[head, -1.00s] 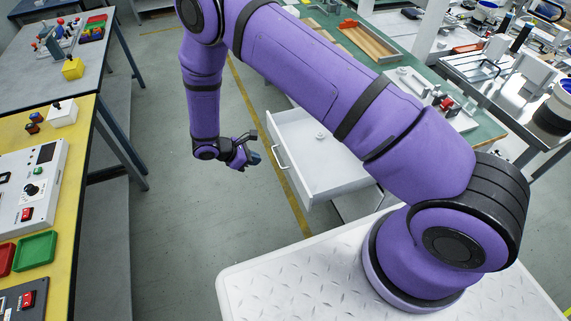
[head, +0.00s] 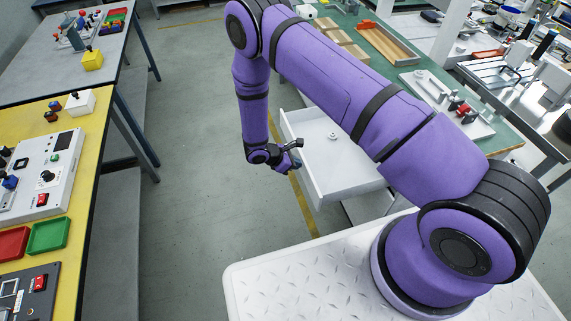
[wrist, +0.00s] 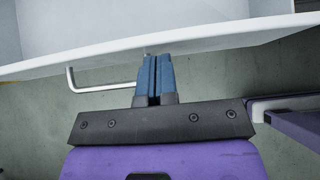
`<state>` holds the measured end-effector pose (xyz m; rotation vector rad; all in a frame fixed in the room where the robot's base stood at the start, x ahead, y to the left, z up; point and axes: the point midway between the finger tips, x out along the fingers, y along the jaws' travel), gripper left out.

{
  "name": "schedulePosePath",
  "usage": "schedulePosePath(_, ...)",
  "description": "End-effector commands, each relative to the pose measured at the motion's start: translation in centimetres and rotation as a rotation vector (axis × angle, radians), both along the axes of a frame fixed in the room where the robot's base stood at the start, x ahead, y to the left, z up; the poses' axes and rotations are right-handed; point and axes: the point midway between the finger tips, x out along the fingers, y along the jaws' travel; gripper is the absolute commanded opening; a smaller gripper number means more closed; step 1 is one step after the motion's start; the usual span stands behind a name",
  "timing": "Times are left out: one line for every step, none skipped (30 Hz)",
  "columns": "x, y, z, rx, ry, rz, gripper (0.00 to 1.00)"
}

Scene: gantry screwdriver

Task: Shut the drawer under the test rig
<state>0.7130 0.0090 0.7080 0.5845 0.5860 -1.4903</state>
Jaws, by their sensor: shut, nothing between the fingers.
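The white drawer (head: 335,178) stands pulled out from under the green-topped bench in the head view, with a small pale round item inside. In the wrist view the drawer's front panel (wrist: 215,40) runs across the top, and its bar handle (wrist: 72,80) shows to the left of the fingers. My gripper (head: 294,166) is at the outer face of the drawer front in the head view. In the wrist view its blue fingers (wrist: 155,60) are together and empty, with the tips at the front panel beside the handle. I cannot tell whether they touch it.
The green bench (head: 385,75) above holds wooden trays (head: 388,42) and a white fixture plate (head: 450,105). A yellow table (head: 75,190) with control boxes stands at the left. The grey floor (head: 200,150) between the benches is clear.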

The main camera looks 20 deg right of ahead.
Motion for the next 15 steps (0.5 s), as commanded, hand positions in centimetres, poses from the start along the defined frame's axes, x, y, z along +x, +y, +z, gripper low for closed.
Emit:
schedulePosePath(0.0, -0.4, 0.02, 0.0, 0.0, -0.001, 0.0)
schedulePosePath(0.0, -0.54, 0.03, 0.0, 0.0, -0.001, 0.0)
schedulePosePath(0.01, -0.7, 0.03, 0.0, -0.001, -0.001, 0.0)
schedulePosePath(0.0, -0.78, 0.03, 0.0, 0.0, 0.0, 0.0)
schedulePosePath(0.01, -0.84, 0.04, 0.0, 0.0, 0.0, 0.0)
schedulePosePath(0.01, -0.88, 0.04, 0.0, 0.0, 0.0, 0.0)
schedulePosePath(0.01, -0.9, 0.04, 0.0, 0.0, 0.0, 0.0)
schedulePosePath(0.01, -0.9, 0.04, 0.0, 0.0, 0.0, 0.0)
schedulePosePath(0.01, -0.9, 0.04, 0.0, 0.0, 0.0, 0.0)
schedulePosePath(0.01, -0.89, 0.05, 0.0, 0.0, 0.0, 0.0)
schedulePosePath(0.01, -0.89, 0.05, 0.0, 0.0, 0.0, 0.0)
schedulePosePath(0.01, -0.89, 0.05, 0.0, 0.0, 0.0, 0.0)
schedulePosePath(0.01, -0.88, 0.05, 0.0, 0.0, 0.0, 0.0)
schedulePosePath(0.01, -0.88, 0.05, 0.0, -0.001, -0.001, 0.0)
schedulePosePath(0.01, -0.9, 0.05, -0.001, -0.001, -0.001, 0.0)
